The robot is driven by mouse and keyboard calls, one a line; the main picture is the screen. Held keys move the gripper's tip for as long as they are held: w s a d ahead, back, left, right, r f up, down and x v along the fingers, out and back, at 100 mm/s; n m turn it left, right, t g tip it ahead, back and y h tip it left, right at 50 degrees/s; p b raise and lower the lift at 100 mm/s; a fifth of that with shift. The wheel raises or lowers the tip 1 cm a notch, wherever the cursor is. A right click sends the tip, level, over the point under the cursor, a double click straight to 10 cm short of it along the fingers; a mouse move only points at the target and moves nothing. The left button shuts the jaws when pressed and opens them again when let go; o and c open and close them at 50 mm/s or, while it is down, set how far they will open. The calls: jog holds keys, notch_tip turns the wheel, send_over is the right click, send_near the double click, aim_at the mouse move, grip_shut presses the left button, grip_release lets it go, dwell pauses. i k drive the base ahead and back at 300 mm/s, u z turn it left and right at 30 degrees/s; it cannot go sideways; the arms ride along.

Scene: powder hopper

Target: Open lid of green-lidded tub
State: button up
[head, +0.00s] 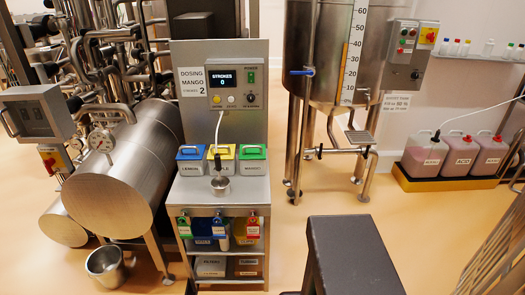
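The green-lidded tub (253,166) is a small grey container at the right end of a row of three on the steel dosing cart. Its green lid (253,151) has a handle and appears shut. A yellow-lidded tub (228,165) stands beside it, and a blue-lidded tub (190,167) labelled LEMON is at the left end. The label on the green-lidded tub is too small to read surely. My gripper is not in view.
A sign (193,81) reads DOSING MANGO 2, and the display (222,78) reads STROKES 0. A small metal cup (220,185) sits in front of the tubs beneath a hanging tube. Colored scoops (221,222) hang on the cart front. A steel tank (338,50) stands right.

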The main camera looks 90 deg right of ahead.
aim_at(247, 152)
jog(key=u, duration=0.4)
jog(key=k, duration=0.4)
jog(key=z, duration=2)
jog(key=i, duration=0.5)
jog(key=z, duration=0.05)
